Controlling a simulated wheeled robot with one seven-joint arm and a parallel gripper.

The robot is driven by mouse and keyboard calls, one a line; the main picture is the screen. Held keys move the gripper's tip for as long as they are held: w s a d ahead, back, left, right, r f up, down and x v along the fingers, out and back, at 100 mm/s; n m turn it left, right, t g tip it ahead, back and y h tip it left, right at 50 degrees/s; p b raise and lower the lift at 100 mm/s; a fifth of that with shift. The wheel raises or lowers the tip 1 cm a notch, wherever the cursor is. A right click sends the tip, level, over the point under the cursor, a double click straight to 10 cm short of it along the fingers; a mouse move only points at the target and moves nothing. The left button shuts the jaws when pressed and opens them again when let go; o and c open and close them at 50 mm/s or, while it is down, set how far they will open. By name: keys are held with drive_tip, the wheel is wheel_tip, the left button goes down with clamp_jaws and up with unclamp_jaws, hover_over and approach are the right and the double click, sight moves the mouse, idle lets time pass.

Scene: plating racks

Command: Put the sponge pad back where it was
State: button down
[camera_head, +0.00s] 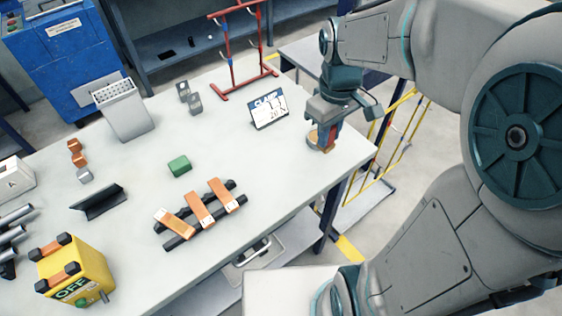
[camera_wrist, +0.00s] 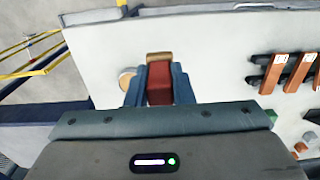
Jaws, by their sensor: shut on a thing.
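My gripper (camera_wrist: 158,88) is low over the table's right end, pointing down. Its blue fingers are shut on a dark red block (camera_wrist: 159,82) with a tan end (camera_wrist: 159,56). In the head view the fingers hide most of this block, and I cannot tell whether it touches the table or whether it is the sponge pad. A round tan thing with a pale top (camera_wrist: 126,78) is right beside the fingers; it also shows in the head view (camera_head: 313,138). A small green block (camera_head: 180,165) lies apart on the middle of the table.
A sign (camera_head: 268,111) and a red rack (camera_head: 240,50) stand behind my gripper. Copper bars on dark rails (camera_head: 200,212) lie near the front edge. A perforated grey box (camera_head: 125,110) and a yellow box (camera_head: 75,270) stand to the left. Table between the sign and bars is clear.

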drive_tip(key=w+a+f, duration=0.1)
drive_tip(key=a+f, duration=0.1)
drive_tip(key=a, duration=0.1)
drive_tip(key=w+a+f, duration=0.1)
drive_tip(key=a+f, duration=0.1)
drive_tip(key=a, duration=0.1)
drive_tip(key=w+a+f+p, duration=0.1)
drive_tip(key=a+f, duration=0.1)
drive_tip(key=a, duration=0.2)
drive_tip(key=shift+w+f, duration=0.1)
drive_tip(key=shift+w, duration=0.15)
drive_tip(key=shift+f, duration=2.05)
drive_tip(key=shift+f, duration=0.1)
drive_tip(key=shift+f, duration=0.15)
drive_tip(key=c, duration=1.3)
unclamp_jaws()
drive_tip(key=shift+o, duration=0.2)
